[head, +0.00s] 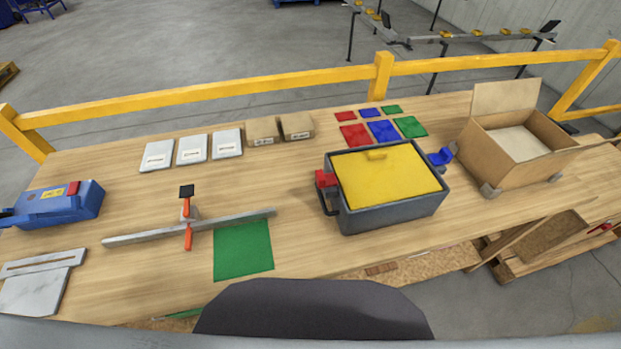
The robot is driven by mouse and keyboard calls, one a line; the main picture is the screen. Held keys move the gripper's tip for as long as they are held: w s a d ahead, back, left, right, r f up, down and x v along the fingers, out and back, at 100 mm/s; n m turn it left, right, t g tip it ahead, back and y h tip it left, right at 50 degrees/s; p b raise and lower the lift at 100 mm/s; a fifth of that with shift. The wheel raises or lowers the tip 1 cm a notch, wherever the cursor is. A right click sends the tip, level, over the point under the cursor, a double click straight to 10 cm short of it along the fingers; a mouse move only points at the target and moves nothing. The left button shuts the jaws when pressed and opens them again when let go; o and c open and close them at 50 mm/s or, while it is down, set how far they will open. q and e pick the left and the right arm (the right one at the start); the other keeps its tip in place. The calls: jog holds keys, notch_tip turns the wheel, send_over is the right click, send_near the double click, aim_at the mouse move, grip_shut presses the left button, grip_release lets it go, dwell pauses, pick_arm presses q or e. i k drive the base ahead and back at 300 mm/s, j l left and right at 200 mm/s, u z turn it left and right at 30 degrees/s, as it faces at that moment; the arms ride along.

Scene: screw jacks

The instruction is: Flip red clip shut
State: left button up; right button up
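A dark grey box (395,212) with a yellow lid (388,172) stands right of the middle of the table. The lid lies in the top opening and has a small yellow handle (376,154). The red clip (324,179) is at the box's left side, near the upper rim, and juts outward. It is too small to tell exactly how its flap sits. A blue clip (440,157) sticks out from the box's right side. Neither of my grippers is in view.
An open cardboard box (513,150) stands right of the grey box. Coloured mats (382,131) lie behind it. A metal bar with an orange-handled clamp (187,235) and a green mat (243,250) are to the left. A blue case (60,204) stands far left.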

aim_at(323, 180)
jog(key=k+j+z, duration=0.15)
jog(key=k+j, duration=1.2)
